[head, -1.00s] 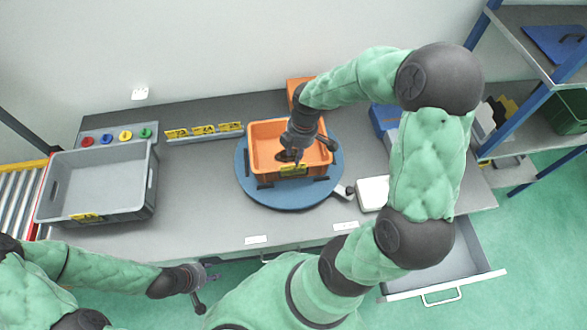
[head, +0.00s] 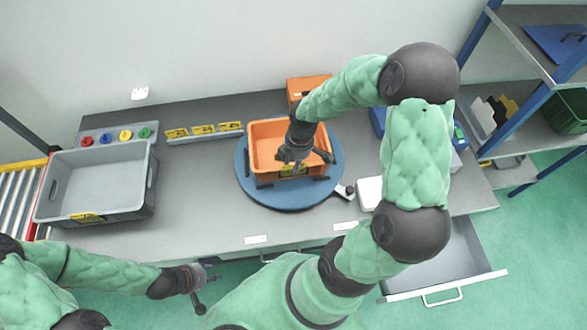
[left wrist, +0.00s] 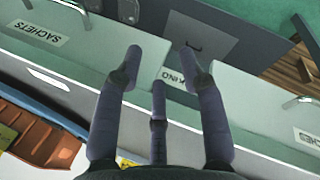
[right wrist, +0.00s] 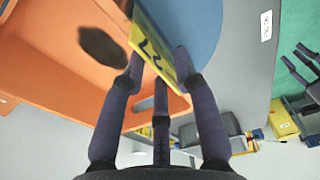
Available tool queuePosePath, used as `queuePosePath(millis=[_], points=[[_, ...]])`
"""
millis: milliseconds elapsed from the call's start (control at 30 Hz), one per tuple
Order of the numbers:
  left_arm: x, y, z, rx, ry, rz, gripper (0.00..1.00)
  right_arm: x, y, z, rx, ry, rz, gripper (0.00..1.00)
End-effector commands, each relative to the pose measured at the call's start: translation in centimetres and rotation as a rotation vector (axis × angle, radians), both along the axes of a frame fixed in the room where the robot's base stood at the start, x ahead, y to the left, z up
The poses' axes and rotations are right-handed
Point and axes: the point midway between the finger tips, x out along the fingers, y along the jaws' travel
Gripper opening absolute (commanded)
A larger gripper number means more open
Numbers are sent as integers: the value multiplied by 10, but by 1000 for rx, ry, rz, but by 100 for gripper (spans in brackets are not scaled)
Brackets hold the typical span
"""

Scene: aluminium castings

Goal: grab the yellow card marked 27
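The yellow card marked 27 (right wrist: 157,50) is at the front wall of the orange bin (right wrist: 55,75), tilted in the right wrist view. In the head view a yellow card (head: 293,170) shows at that wall, partly hidden by my right gripper (head: 300,158). In its wrist view my right gripper (right wrist: 160,62) has its fingertips apart, with the card between and beyond them. I see no clear grip on it. My left gripper (head: 208,283) is open and empty in front of the table; its wrist view (left wrist: 160,60) shows drawer fronts beyond the fingers.
The orange bin stands on a blue turntable (head: 253,192). A rail (head: 205,137) with several yellow cards stands behind left. A grey crate (head: 100,210) with a yellow card (head: 87,216) is at left. An open drawer (head: 440,262) juts out at front right.

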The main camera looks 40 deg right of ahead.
Motion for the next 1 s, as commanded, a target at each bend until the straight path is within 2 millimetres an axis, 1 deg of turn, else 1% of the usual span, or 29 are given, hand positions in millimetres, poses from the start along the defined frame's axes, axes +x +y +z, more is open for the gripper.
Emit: queuePosePath(millis=[267,300,367,400,800,933,1000], points=[[0,0,-2,0,0,0,40,0,0,-4,0,1,0,30],[0,0,-2,0,0,0,40,0,0,-3,0,0,0,19],[0,0,-2,0,0,0,40,0,0,-3,0,0,0,2],[0,0,-2,0,0,0,40,0,0,-3,0,1,0,0],[0,0,-1,0,0,0,40,0,0,-2,0,0,0,0],[0,0,3,0,0,0,40,1,0,10,-1,-3,0,0],[0,0,4,0,0,0,40,1,0,21,-1,-4,0,0]])
